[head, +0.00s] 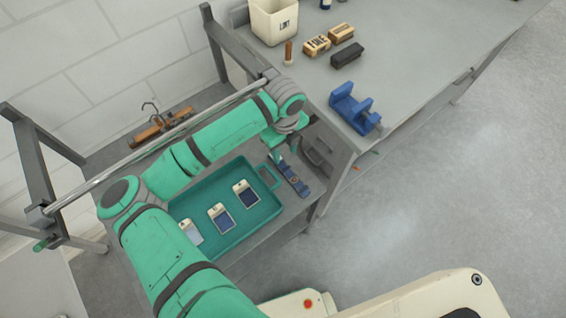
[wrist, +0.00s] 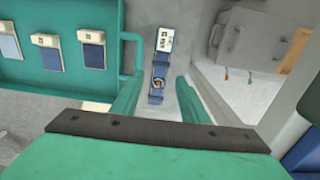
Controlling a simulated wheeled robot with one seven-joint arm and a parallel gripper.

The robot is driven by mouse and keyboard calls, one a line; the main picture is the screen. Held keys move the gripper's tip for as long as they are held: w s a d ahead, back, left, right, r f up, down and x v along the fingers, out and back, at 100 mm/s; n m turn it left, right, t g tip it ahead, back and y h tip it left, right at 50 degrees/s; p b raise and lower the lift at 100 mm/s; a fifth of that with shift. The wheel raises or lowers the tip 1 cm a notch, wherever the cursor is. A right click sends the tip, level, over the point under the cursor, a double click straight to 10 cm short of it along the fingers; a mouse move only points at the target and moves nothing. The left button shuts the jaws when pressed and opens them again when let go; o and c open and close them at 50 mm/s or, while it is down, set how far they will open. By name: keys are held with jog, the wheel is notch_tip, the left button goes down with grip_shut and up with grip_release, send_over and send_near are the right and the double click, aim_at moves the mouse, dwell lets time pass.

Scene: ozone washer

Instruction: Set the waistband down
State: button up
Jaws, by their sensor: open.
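The waistband (wrist: 157,67) is a short dark blue strip with a pale printed label at one end and a round brown button at the other. It lies on the grey surface just right of the teal tray, and it also shows in the head view (head: 296,183). My gripper (wrist: 158,84) is open, with one green finger on each side of the waistband's button end and visible gaps between. I cannot tell how high the fingertips are above the surface. In the head view my arm hides part of the gripper.
The teal tray (head: 247,229) holds several pale-labelled blue pieces. A grey box with a handle (wrist: 236,42) stands right of the waistband. A metal rail (head: 90,192) spans behind my arm. A blue holder (head: 354,110), brushes and a cream bin (head: 273,22) stand on the higher bench.

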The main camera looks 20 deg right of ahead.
send_over(285, 170)
jog(key=f, duration=0.6)
jog(key=shift+w, duration=0.2)
notch_tip(285, 170, down, 5)
jog(key=shift+s+d+r, duration=0.15)
jog(key=c, duration=1)
jog(key=shift+r, duration=0.1)
